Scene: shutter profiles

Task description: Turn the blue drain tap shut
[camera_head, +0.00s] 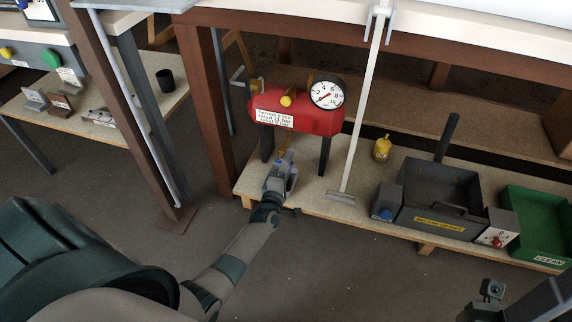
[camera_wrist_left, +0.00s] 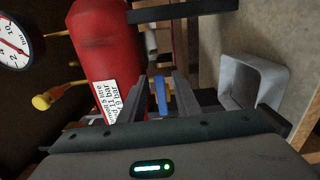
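The red tank (camera_head: 312,121) stands on the low wooden bench, with a round gauge (camera_head: 327,94) and a white label. A narrow blue piece (camera_wrist_left: 160,96), which looks like the drain tap's handle, shows in the left wrist view near the tank's end. My left gripper (camera_head: 283,167) is just in front of the tank, low down. In the left wrist view its two fingers (camera_wrist_left: 159,95) are apart, one on each side of the blue piece, with gaps showing. In the head view I cannot make out the blue tap. Only part of my right arm shows at bottom right; its fingers are not visible.
A white pole (camera_head: 363,110) stands right of the tank. A brown post (camera_head: 205,100) rises on the left. A grey square-mouthed container (camera_wrist_left: 252,82) is beside the gripper.

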